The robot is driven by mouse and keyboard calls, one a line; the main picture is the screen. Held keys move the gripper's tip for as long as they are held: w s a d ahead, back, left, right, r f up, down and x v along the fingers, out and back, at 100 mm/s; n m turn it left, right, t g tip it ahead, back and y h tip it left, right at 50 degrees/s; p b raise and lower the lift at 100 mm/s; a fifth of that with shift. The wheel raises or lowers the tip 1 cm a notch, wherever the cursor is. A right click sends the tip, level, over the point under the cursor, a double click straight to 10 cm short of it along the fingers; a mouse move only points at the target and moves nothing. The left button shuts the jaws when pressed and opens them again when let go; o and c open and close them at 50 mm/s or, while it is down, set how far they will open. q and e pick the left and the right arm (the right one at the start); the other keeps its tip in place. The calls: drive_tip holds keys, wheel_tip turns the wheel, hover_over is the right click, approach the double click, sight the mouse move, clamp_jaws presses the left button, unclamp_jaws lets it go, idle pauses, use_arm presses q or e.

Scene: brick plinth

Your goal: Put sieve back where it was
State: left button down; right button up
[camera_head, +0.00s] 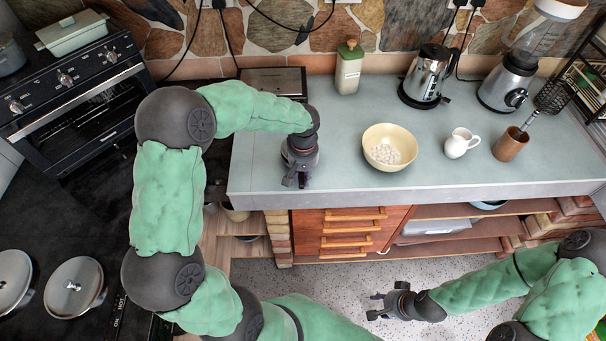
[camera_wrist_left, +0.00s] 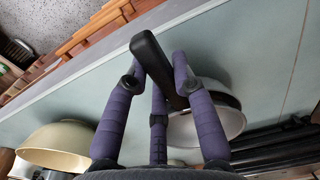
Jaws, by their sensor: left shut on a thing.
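My left gripper (camera_head: 297,178) is over the front left part of the counter. In the left wrist view its purple-grey fingers (camera_wrist_left: 157,62) are shut on the black handle of the sieve (camera_wrist_left: 150,55). The sieve's round whitish body (camera_wrist_left: 210,122) shows partly behind the fingers. I cannot tell whether it touches the counter. In the head view my gripper and arm hide the sieve. My right gripper (camera_head: 374,306) is open and empty, low in front of the shelves, above the speckled floor.
A cream bowl (camera_head: 380,134) with white pieces stands right of my left gripper. Behind are a green bottle (camera_head: 348,75), a kettle (camera_head: 425,80) and a blender (camera_head: 508,84). A white jug (camera_head: 460,143) and brown cup (camera_head: 509,146) stand further right. The counter's (camera_head: 350,178) front edge is clear.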

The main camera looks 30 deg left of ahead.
use_arm(q)
drive_tip(key=c, duration=1)
unclamp_jaws()
drive_tip(key=shift+c, duration=0.2)
drive_tip(key=shift+r+p, duration=0.5)
drive_tip(key=shift+r, duration=0.1)
wheel_tip(320, 180, up, 12)
drive_tip(key=p, duration=0.2)
drive_tip(key=shift+f, duration=0.1)
